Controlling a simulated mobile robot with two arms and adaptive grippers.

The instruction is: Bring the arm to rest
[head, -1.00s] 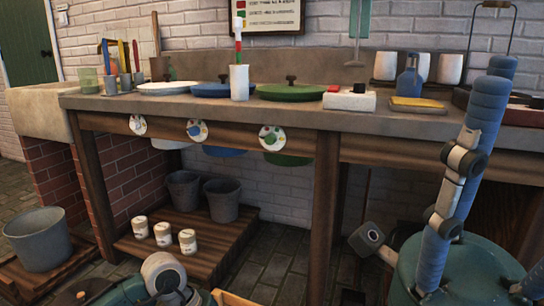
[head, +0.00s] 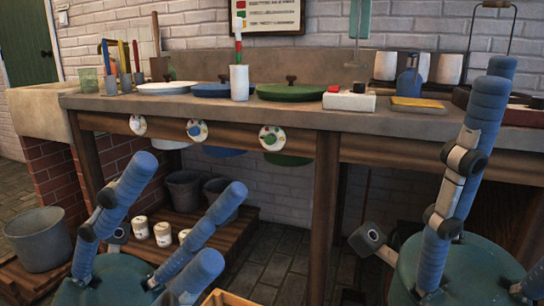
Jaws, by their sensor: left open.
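My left gripper (head: 186,195) is at the lower left of the head view, in front of the low wooden platform under the bench. Its blue fingers point up, stand apart and hold nothing. Its green palm is cut off by the bottom edge. My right gripper (head: 440,215) is at the lower right. A long blue finger rises in front of the bench's right part, and the green body below is cut off. Its other fingers show only in part, so I cannot tell how far it is open.
The workbench (head: 300,114) carries plates, brushes and white cups. Small jars (head: 163,235) and dark buckets stand on the platform (head: 245,225), partly behind my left gripper. A grey bucket (head: 38,240) stands at the far left. Some floor shows between my grippers.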

